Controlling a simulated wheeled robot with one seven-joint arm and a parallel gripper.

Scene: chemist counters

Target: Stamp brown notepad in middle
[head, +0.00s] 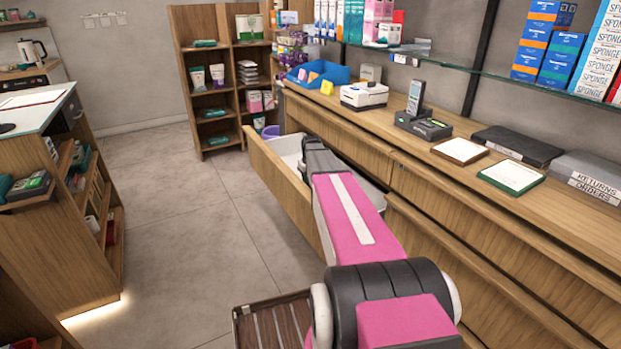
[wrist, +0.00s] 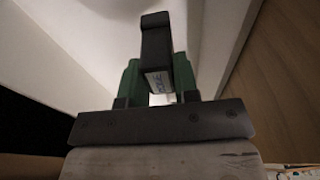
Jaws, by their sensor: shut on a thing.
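The brown notepad (head: 460,151), a white page with a brown border, lies flat on the wooden counter. A green-bordered notepad (head: 512,177) lies to its right. My arm reaches into an open drawer (head: 283,189) below the counter, and the fingers are hidden in the head view. In the wrist view, my gripper (wrist: 157,78) has green fingers shut on a dark block-like stamp (wrist: 155,42) with a small light label on its side. White drawer walls surround it. Whether the stamp touches the drawer floor I cannot tell.
On the counter are a card terminal (head: 423,123), a white printer (head: 364,95), a blue bin (head: 318,75), a black flat box (head: 517,146) and a grey returning-orders box (head: 590,176). A glass shelf (head: 440,58) hangs above. The floor left of the drawer is clear.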

